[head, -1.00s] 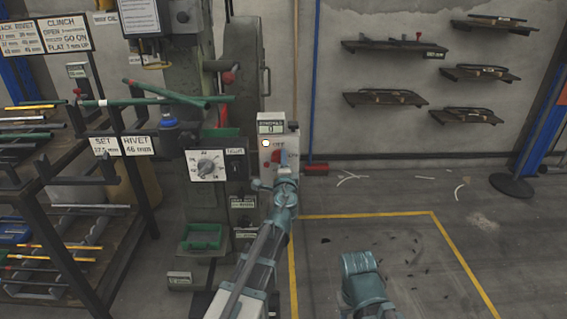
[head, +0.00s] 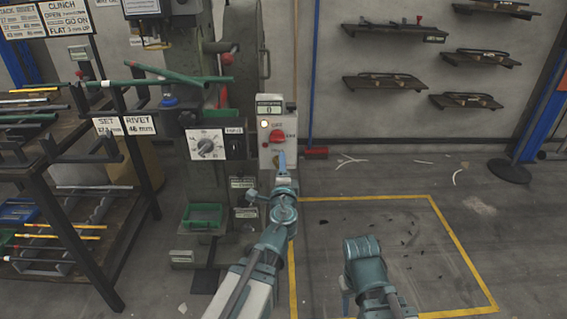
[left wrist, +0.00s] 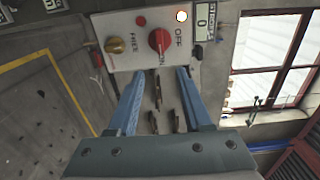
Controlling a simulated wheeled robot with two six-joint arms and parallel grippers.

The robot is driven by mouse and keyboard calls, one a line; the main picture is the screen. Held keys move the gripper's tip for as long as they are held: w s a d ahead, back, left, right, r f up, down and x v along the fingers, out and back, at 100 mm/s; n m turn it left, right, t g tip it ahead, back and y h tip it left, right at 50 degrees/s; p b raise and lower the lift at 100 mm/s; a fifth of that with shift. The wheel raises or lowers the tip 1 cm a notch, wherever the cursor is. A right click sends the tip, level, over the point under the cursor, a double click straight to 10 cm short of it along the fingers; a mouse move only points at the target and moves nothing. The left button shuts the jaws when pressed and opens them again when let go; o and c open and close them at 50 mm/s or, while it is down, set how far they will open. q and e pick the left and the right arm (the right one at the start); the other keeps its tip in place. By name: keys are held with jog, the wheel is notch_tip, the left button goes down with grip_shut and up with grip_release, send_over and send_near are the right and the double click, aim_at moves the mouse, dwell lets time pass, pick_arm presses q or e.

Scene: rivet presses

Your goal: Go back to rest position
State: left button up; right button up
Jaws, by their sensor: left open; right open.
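A grey control box (head: 275,115) with a red knob (head: 277,136), a lit lamp and a display reading 0 stands beside the press. My left gripper (head: 282,158) is open and empty, just below the red knob and in front of the box's lower part. In the left wrist view the two blue fingers (left wrist: 156,95) are spread apart with nothing between them; the red knob (left wrist: 160,40) and a brass knob (left wrist: 116,45) are beyond the tips. My right gripper (head: 345,287) is low over the floor, mostly hidden behind its own wrist; only a bit of blue finger shows.
The green-grey press (head: 205,165) with a dial and green tray (head: 203,216) stands left of my left arm. A dark rack (head: 60,180) of rods is at far left. Yellow-taped floor (head: 390,230) lies open at right. Wall shelves (head: 390,82) hang behind.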

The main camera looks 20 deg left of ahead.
pick_arm(q)
jog(key=s+d+f+n+g+y, duration=0.1)
jog(key=s+f+n+g, duration=0.35)
jog(key=f, duration=0.25)
jog(key=s+f+n+g+y, duration=0.1)
jog(key=s+f+n+g, duration=0.3)
jog(key=f+n+g, duration=0.15)
jog(key=s+d+f+g+h+p, duration=0.1)
jog(key=s+d+f+g+h, duration=0.25)
jog(key=s+d, duration=0.4)
jog(key=s+d+f+g+h, duration=0.2)
jog(key=s+d+f+g, duration=0.3)
jog(key=s, duration=0.4)
notch_tip(320, 180, up, 37)
jog(key=n+p, duration=0.1)
jog(key=p, duration=3.5)
jog(key=shift+d+t+p, duration=0.3)
jog(key=shift+t+p, duration=0.05)
jog(key=shift+t, duration=0.1)
